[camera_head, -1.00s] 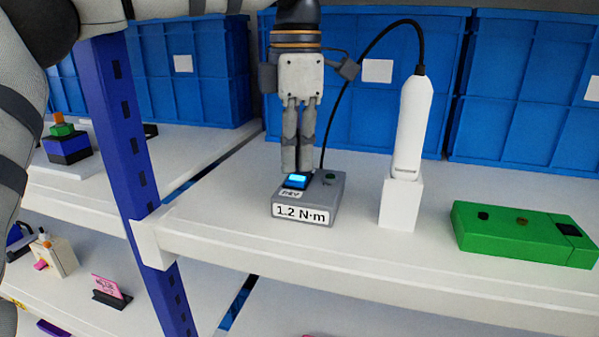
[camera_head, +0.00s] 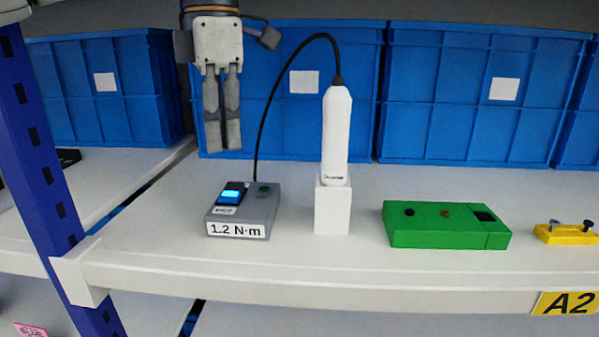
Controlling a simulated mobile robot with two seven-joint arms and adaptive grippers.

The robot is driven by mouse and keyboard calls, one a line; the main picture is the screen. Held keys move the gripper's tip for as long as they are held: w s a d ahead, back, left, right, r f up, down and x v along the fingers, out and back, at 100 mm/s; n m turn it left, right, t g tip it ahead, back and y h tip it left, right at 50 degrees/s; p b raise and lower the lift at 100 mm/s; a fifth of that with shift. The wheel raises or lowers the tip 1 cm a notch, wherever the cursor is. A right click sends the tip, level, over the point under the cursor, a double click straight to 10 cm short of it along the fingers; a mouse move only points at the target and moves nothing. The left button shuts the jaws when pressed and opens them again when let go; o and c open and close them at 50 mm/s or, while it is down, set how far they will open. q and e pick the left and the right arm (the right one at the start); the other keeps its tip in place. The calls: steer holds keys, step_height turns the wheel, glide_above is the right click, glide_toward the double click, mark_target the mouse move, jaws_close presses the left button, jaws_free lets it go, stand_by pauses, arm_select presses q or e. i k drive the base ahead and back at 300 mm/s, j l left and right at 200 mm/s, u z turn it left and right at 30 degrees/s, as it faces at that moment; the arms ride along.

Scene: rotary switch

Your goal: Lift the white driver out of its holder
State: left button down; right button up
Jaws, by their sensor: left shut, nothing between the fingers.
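The white driver (camera_head: 337,135) stands upright in its white block-shaped holder (camera_head: 332,212) on the shelf. A black cable (camera_head: 268,105) runs from the driver's top in an arch down to the back of a grey control box (camera_head: 244,206). The box has a lit blue display and a "1.2 N·m" label. My left gripper (camera_head: 223,148) points down, shut and empty. It hangs above and behind the grey box, left of the driver and apart from both. My right gripper is not in view.
A green box (camera_head: 445,226) and a yellow piece with pegs (camera_head: 566,233) sit right of the holder. Blue crates (camera_head: 455,95) line the back. A blue post (camera_head: 45,170) stands at the left. The white shelf (camera_head: 340,265) is bare in front.

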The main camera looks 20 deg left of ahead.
mark_target(337, 100)
steer(key=k, duration=1)
